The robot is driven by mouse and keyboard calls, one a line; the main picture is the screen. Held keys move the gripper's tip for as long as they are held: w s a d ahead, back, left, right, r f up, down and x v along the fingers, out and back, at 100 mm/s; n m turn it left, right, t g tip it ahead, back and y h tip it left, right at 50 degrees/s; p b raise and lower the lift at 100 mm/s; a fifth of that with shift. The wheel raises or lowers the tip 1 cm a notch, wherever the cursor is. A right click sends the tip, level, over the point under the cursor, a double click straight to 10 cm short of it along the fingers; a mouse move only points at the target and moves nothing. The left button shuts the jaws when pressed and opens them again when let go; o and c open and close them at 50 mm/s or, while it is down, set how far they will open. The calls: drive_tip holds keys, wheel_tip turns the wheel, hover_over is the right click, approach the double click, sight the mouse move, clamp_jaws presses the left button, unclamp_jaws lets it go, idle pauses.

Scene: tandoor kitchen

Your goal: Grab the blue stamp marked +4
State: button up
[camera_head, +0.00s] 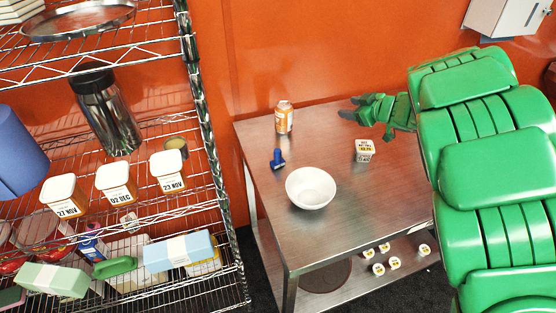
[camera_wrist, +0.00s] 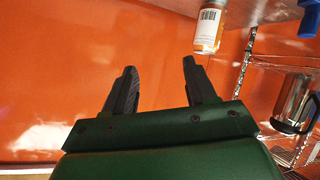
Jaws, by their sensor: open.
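A small blue stamp (camera_head: 278,158) stands on the steel table (camera_head: 350,205), left of centre, between the can and the white bowl. Its marking is too small to read. A blue piece at the top right edge of the wrist view, probably the same stamp (camera_wrist: 308,22), is cut off by the frame. My gripper (camera_head: 348,109) is above the back of the table, to the right of the can and well apart from the stamp. In the wrist view my gripper (camera_wrist: 159,66) has its two dark fingers spread, with nothing between them.
An orange and white can (camera_head: 284,117) stands near the back edge; it also shows upside down in the wrist view (camera_wrist: 209,28). A white bowl (camera_head: 310,188) and a small labelled tub (camera_head: 363,151) stand on the table. A loaded wire rack (camera_head: 205,110) borders the left; an orange wall is behind.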

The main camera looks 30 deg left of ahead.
drive_tip(key=s+a+f+n+g+y, duration=0.2)
drive_tip(key=s+a+f+g, duration=0.2)
drive_tip(key=s+a+f, duration=0.15)
drive_tip(key=n+g, duration=0.2)
drive_tip(key=g, duration=0.3)
approach(278, 150)
drive_tip(key=a+f, duration=0.1)
drive_tip(key=f, duration=0.2)
drive_tip(key=shift+w+a+y, duration=0.1)
drive_tip(key=shift+a+y, duration=0.25)
drive_tip(key=shift+y, duration=0.05)
drive_tip(key=shift+s+r+x, duration=0.1)
drive_tip(key=shift+s+x, duration=0.05)
drive_tip(key=shift+x, duration=1.15)
drive_tip(key=shift+s+r+x, duration=0.1)
drive_tip(key=shift+r+x, duration=0.05)
drive_tip(key=shift+x, duration=1.15)
drive_tip(key=shift+s+r+x, duration=0.1)
drive_tip(key=shift+s+x, duration=0.05)
drive_tip(key=shift+x, duration=1.15)
drive_tip(key=shift+c, duration=0.2)
clamp_jaws()
drive_tip(key=shift+r, duration=0.15)
